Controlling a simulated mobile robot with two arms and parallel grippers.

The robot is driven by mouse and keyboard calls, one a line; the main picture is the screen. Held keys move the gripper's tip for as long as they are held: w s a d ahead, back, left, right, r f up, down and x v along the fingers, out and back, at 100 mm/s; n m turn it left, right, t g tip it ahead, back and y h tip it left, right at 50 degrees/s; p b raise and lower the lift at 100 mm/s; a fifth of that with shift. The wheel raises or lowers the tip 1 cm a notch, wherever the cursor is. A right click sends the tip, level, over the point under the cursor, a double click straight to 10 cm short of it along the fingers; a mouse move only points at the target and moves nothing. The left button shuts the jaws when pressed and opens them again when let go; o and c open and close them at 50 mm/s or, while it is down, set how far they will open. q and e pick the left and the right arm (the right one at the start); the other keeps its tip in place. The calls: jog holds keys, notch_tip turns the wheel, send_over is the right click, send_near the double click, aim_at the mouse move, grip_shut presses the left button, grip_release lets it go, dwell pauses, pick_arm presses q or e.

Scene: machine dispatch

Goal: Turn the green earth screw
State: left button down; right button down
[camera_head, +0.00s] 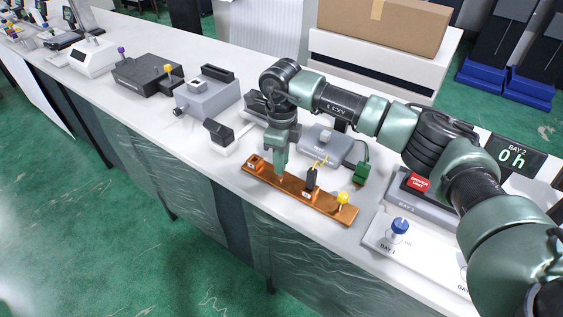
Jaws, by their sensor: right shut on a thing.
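An orange-brown bar (325,205) lies along the front of the white bench, with an orange block (256,163) at its left end, a black piece (311,179) with yellow wire, and a yellow knob (343,198) at its right end. My right gripper (281,174) points down onto the bar between the orange block and the black piece. It is shut on what appears to be the green earth screw, which the fingers mostly hide. How far the screw is turned cannot be seen. My left gripper is out of view.
A grey unit (326,143) and a small green block (361,173) on a cable stand behind the bar. A white plate with a blue knob (399,227) is to the right, near a red button (417,182). Grey and black devices (208,95) stand left.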

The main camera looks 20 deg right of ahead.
jog(key=m+b, duration=0.1)
jog(key=m, duration=0.5)
jog(key=shift+m, duration=0.3)
jog(key=m, duration=0.6)
jog(key=shift+a+b, duration=0.1)
jog(key=shift+b, duration=0.3)
jog(key=shift+r, duration=0.1)
jog(key=c, duration=1.2)
grip_release()
jog(key=shift+o, duration=0.2)
notch_tip(320, 180, up, 8)
jog(key=shift+f+b, duration=0.15)
jog(key=shift+b, duration=0.4)
